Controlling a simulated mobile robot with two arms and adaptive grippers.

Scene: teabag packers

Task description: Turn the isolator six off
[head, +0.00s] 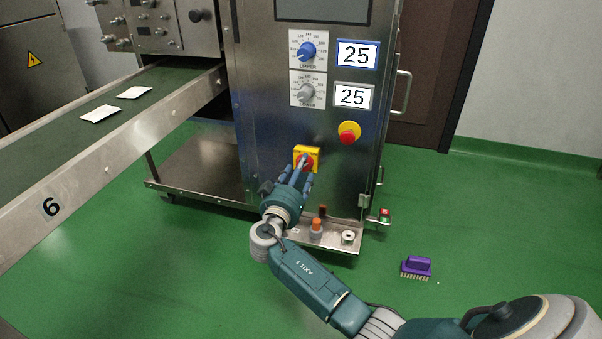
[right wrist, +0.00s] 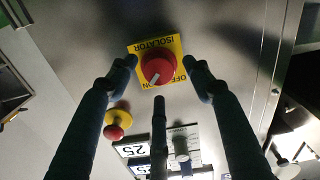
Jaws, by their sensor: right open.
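The isolator is a red rotary knob on a yellow square plate (head: 314,152) on the steel cabinet front. In the right wrist view the red knob (right wrist: 158,67) appears upside down, with a white mark pointing to the lower left; ISOLATOR, OFF and ON are printed on the plate (right wrist: 139,51). My right gripper (head: 302,176) is in front of it and hides part of it in the head view. Its blue-green fingers (right wrist: 160,84) are spread open to either side of the knob, with a third finger below in the picture. Contact cannot be told. My left gripper is not in view.
A conveyor (head: 110,143) marked 6 runs at left with white teabag packets (head: 100,114). A red-yellow emergency button (head: 349,132) and blue (head: 307,52) and grey dials (head: 307,92) are above the isolator. A low shelf (head: 338,240) juts out below. A purple brush (head: 417,266) lies on the green floor.

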